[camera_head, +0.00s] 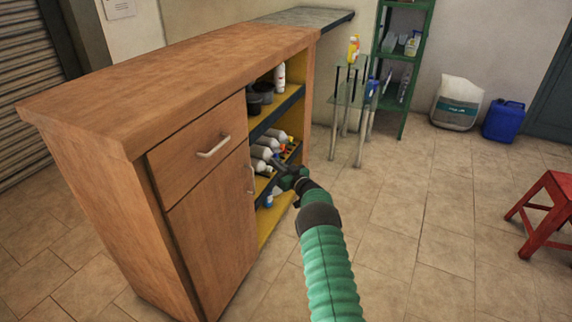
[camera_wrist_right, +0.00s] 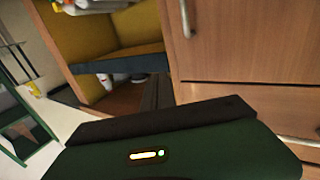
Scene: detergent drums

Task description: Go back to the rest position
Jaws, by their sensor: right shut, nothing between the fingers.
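My right gripper (camera_head: 283,179) is at the end of my green arm, in front of the open shelves of the wooden cabinet (camera_head: 170,75). It is shut and empty. In the right wrist view the dark green gripper body fills the bottom, with the cabinet door (camera_wrist_right: 240,40) and the yellow-walled shelf bay (camera_wrist_right: 125,32) beyond it. My left gripper is in neither view.
White bottles (camera_head: 263,153) lie on a middle shelf, and dark pots (camera_head: 262,92) stand above. A green rack (camera_head: 388,125) and a small glass table (camera_head: 350,100) stand behind. A blue canister (camera_head: 503,121) and a red stool (camera_head: 548,215) are right. The middle floor is clear.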

